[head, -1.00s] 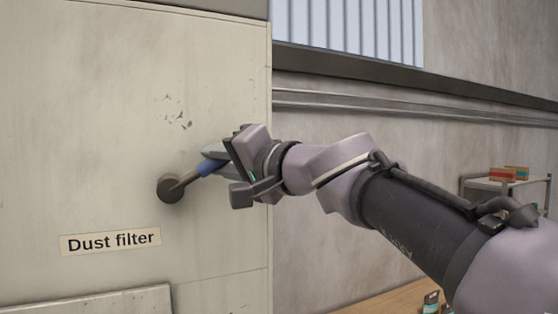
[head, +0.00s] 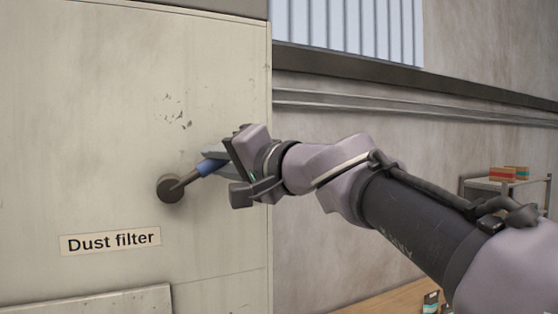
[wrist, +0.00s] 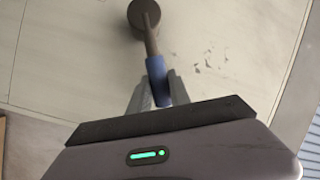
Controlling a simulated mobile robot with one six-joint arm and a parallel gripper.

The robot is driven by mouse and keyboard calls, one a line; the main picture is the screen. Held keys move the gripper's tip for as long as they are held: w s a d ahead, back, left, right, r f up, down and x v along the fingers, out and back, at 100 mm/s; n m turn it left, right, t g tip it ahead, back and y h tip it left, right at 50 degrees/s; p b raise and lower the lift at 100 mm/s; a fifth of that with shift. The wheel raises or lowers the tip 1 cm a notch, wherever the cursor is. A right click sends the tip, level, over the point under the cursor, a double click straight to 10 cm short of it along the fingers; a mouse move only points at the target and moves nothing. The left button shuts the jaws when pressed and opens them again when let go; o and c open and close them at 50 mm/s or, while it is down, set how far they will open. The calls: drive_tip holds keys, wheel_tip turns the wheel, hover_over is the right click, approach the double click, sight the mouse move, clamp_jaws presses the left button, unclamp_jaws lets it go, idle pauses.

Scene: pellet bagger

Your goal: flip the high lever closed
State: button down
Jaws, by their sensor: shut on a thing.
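The lever has a dark round hub (head: 171,189) on the pale cabinet face, with a metal shaft and a blue grip (head: 208,167) pointing right and slightly up in the head view. In the wrist view the hub (wrist: 143,14) is at the top and the blue grip (wrist: 157,80) runs down between my fingers. My gripper (head: 215,152) is shut on the blue grip near its outer end. The wrist view shows my gripper's fingers (wrist: 156,92) on either side of it. The grip's far end is hidden by my gripper.
A "Dust filter" label (head: 110,241) is below the hub. A raised panel (head: 90,303) is at the lower left of the cabinet. The cabinet's right edge (head: 270,120) is behind my wrist. A cart with small boxes (head: 503,174) stands at the far right.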

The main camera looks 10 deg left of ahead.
idle(0.5)
drive_tip(key=f+m+b, duration=0.1)
drive_tip(key=m+b, duration=0.1)
drive_tip(key=b, duration=0.2)
drive_tip(key=f+m+t+b, duration=0.1)
drive_tip(key=f+m+b, duration=0.1)
drive_tip(key=b, duration=0.2)
drive_tip(key=d+f+m+y+b, duration=0.1)
drive_tip(key=f+b, duration=0.1)
drive_tip(key=b, duration=0.2)
drive_tip(key=shift+w+f+m+t+b, duration=0.15)
drive_tip(key=shift+w+m+t+b, duration=0.1)
drive_tip(key=shift+m+t+b, duration=0.15)
drive_tip(key=f+m+t+b, duration=0.1)
drive_tip(key=m+b, duration=0.1)
drive_tip(key=f+m+b, duration=0.1)
drive_tip(key=m+b, duration=0.1)
drive_tip(key=b, duration=0.1)
drive_tip(key=shift+a+f+t, duration=0.15)
drive_tip(key=shift+a+t, duration=0.05)
drive_tip(key=shift+t, duration=0.2)
drive_tip(key=m+b, duration=0.2)
drive_tip(key=f+m+t+b, duration=0.1)
drive_tip(key=shift+s+a+f, duration=0.1)
drive_tip(key=shift+s+a, duration=0.1)
drive_tip(key=shift+a, duration=0.05)
drive_tip(key=shift+s+a+f+m+t+h+b, duration=0.15)
drive_tip(key=shift+m+t+h+b, duration=0.15)
drive_tip(key=shift+m+b, duration=0.25)
